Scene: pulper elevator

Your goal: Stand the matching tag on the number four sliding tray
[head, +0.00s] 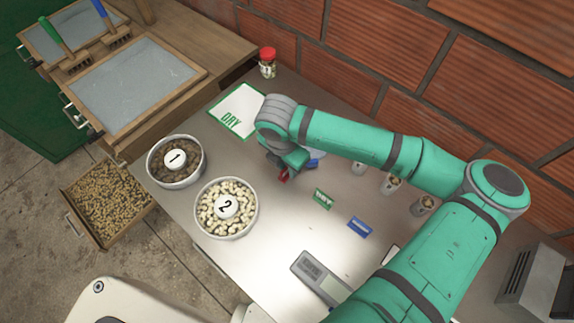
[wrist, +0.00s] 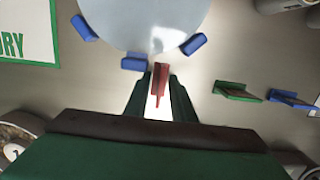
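A small red tag (wrist: 160,82) stands between the two fingers of my gripper (wrist: 160,80); it also shows as red below my gripper (head: 284,174) in the head view. The fingers flank the tag closely. Whether they press on it, or whether it rests on the table, I cannot tell. Other tags lie to the right: a green tag (head: 322,200) and a blue tag (head: 360,226). A wooden sliding tray of beans (head: 107,203) is pulled out at left; I see no number four.
Numbered bowls 1 (head: 176,180) and 2 (head: 227,230) stand at the table's left edge. A DRY sheet (head: 237,106), a red-lidded jar (head: 267,64) and several cups (head: 393,184) line the back by the brick wall. A scale (head: 320,278) lies in front.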

